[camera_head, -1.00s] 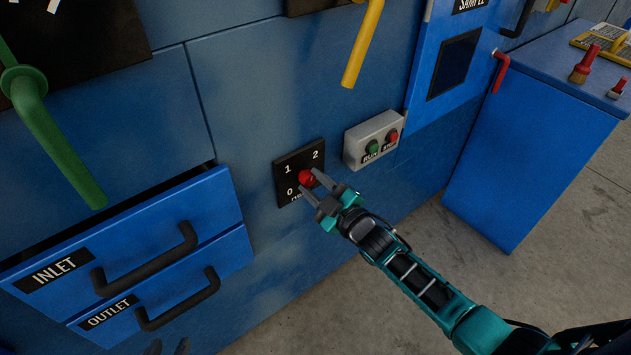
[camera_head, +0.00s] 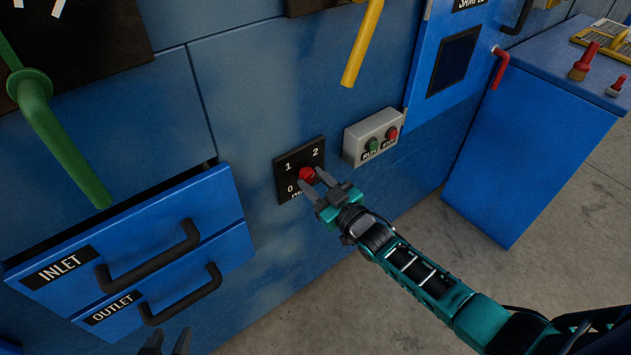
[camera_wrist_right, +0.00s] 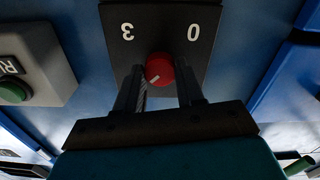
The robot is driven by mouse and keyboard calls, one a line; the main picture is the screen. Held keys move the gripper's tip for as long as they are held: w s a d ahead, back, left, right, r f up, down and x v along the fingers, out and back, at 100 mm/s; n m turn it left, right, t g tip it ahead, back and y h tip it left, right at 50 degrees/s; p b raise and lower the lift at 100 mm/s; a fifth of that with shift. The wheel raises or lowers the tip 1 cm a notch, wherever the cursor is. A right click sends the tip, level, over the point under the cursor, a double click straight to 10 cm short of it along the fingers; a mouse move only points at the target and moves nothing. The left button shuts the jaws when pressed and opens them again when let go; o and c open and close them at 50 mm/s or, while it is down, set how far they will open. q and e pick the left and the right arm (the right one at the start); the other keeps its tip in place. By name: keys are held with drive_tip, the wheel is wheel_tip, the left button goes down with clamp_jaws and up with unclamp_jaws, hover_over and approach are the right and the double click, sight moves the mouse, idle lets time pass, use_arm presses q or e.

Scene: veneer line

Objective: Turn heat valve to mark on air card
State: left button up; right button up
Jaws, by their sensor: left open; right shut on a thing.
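A red round knob (camera_head: 307,174) sits on a black plate (camera_head: 288,158) marked 0, 1 and 2. In the right wrist view the knob (camera_wrist_right: 160,69) has a pale line and the plate shows 3 and 0. My right gripper (camera_head: 313,178) is shut on this knob, one finger on each side. No air card can be made out. My left gripper (camera_head: 166,342) is open at the bottom edge, only its fingertips showing.
Drawers marked INLET (camera_head: 215,212) and OUTLET (camera_head: 235,258) are at left; the INLET drawer stands slightly out. A grey RUN and STOP box (camera_head: 353,148) is right of the plate. Bare floor lies at lower right.

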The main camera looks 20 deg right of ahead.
drive_tip(key=o, duration=1)
drive_tip(key=shift+o, duration=0.2)
drive_tip(key=p+v, duration=0.1)
drive_tip(key=v, duration=1.2)
drive_tip(key=shift+a, duration=0.1)
drive_tip(key=s, duration=0.1)
drive_tip(key=s+a+f+m+g+h, duration=0.1)
drive_tip(key=s+a+f+g+h, duration=0.1)
drive_tip(key=s, duration=0.1)
drive_tip(key=shift+s+f+m, duration=0.1)
drive_tip(key=shift+f+m, duration=0.1)
drive_tip(key=shift+m, duration=0.2)
drive_tip(key=s+g, duration=0.1)
drive_tip(key=s, duration=0.1)
drive_tip(key=s+f+m+g+h, duration=0.1)
drive_tip(key=s, duration=0.1)
drive_tip(key=s+f+g+h, duration=0.1)
drive_tip(key=s+g, duration=0.1)
drive_tip(key=shift+s+a+m, duration=0.35)
drive_tip(key=shift+a+m, duration=0.05)
